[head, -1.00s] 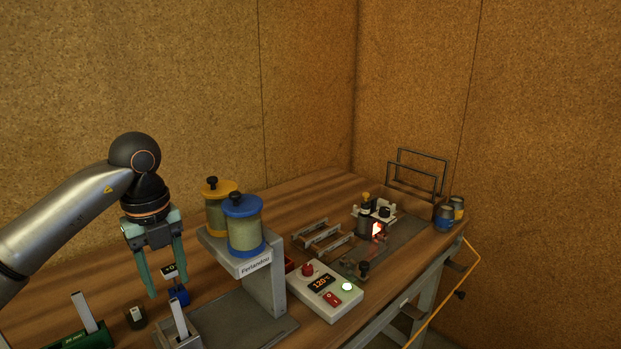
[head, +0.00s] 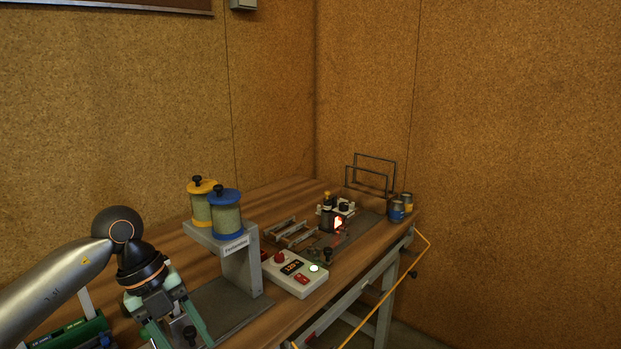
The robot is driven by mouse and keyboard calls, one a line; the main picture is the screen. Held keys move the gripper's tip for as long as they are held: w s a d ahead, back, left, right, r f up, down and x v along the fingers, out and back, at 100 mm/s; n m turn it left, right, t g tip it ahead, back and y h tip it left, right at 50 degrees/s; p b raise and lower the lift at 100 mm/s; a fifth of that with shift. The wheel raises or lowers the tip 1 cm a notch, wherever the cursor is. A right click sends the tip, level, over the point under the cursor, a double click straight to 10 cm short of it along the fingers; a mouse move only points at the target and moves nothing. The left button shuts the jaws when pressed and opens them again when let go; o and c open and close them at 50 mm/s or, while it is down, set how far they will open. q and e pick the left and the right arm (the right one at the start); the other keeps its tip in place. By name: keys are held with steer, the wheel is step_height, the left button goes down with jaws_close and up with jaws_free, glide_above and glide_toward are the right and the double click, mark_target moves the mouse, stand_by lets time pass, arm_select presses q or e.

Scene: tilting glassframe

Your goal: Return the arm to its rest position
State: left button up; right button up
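My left gripper (head: 178,330) is at the bottom left of the head view, tilted down to the right over the near part of the bench. Its two green fingers stand apart and I see nothing held between them. The fingertips are at or beyond the bottom edge. A black knob shows by the fingers; I cannot tell what it belongs to. The gripper is left of and below the grey spool stand (head: 241,270). My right gripper is not in view.
A yellow spool (head: 201,209) and a blue spool (head: 225,219) sit on the stand. A control box (head: 294,275), metal racks (head: 288,233), a glowing heater (head: 338,222) and jars (head: 397,211) stand on the wooden bench (head: 282,194). A green case (head: 75,335) is left.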

arm_select(q)
steer(key=s+d+r+n+t+h+p, duration=0.1)
steer(key=s+d+n+t+h, duration=0.1)
steer(key=d+h, duration=0.7)
steer(key=s+d+r+n+t+h, duration=0.1)
steer(key=s+d+t+h, duration=0.15)
steer(key=d+h, duration=0.6)
steer(key=w+a+f+n+t+y+p, duration=0.1)
steer(key=a+f+n+t+y, duration=0.45)
steer(key=f+n+y, duration=0.35)
steer(key=a+f+n+t+y, duration=0.45)
steer(key=f+n+t, duration=0.2)
steer(key=n, duration=0.45)
steer(key=s+a+f+n+g+y, duration=0.2)
steer(key=s+f+g+y, duration=0.1)
steer(key=s+f, duration=0.4)
steer(key=s+a+f+n+g+y, duration=0.2)
steer(key=s+a+f+g+y, duration=0.1)
steer(key=s+f, duration=0.5)
steer(key=shift+s+f, duration=0.15)
steer(key=shift+f, duration=0.5)
